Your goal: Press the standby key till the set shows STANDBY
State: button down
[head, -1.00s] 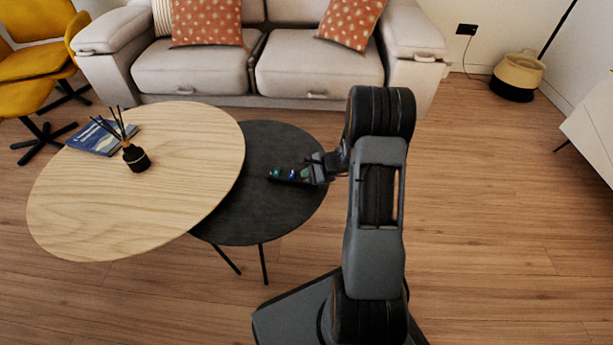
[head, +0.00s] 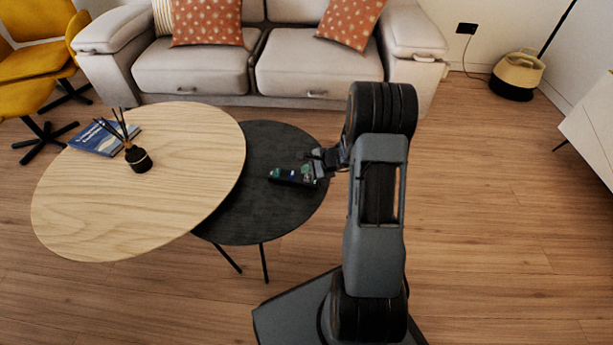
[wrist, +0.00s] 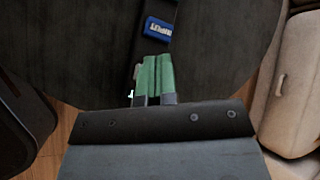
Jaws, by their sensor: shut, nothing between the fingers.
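A slim dark handset (head: 285,178) with coloured keys lies on the black round table (head: 262,222) in the head view. In the wrist view, its dark body (wrist: 166,10) runs down under my fingers. A blue key (wrist: 157,28) with white lettering shows just beyond the fingertips. My gripper (wrist: 158,57) has green fingers, shut together and empty, over the handset. In the head view my gripper (head: 308,170) is at the handset's right end. The fingers hide the keys beneath them, and I cannot tell whether they touch. I see no standby key label and no display reading STANDBY.
A higher oval wooden table (head: 185,185) overlaps the black table on the left. It carries a reed diffuser (head: 138,158) and a blue book (head: 100,140). A grey sofa (head: 315,80) stands behind.

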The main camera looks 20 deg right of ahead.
aim_at(307, 178)
jog(key=shift+r, duration=0.15)
jog(key=shift+r+p, duration=1.75)
jog(key=shift+r, duration=0.65)
jog(key=s+a+r+n+g+p, duration=0.1)
jog(key=s+a+r+n+p, duration=0.3)
jog(key=r, duration=0.5)
jog(key=s+a+r+n+g+p, duration=0.1)
jog(key=a+r+n+p, duration=0.1)
jog(key=r+p, duration=0.55)
jog(key=s+a+r+n+g+p, duration=0.1)
jog(key=s+a+r+n+p, duration=0.25)
jog(key=r, duration=0.65)
jog(key=s+r+n+h+p, duration=0.2)
jog(key=s+r+n+p, duration=0.1)
jog(key=r, duration=0.4)
jog(key=s+a+r+n+h+p, duration=0.1)
jog(key=s+r+n+h+p, duration=0.1)
jog(key=s+r+p, duration=0.3)
jog(key=s+r+n+h+p, duration=0.2)
jog(key=s+r+n+p, duration=0.2)
jog(key=r+p, duration=0.3)
jog(key=v, duration=0.4)
jog(key=shift+w+a+p, duration=0.15)
jog(key=shift+a+p, duration=0.15)
jog(key=shift+p, duration=0.05)
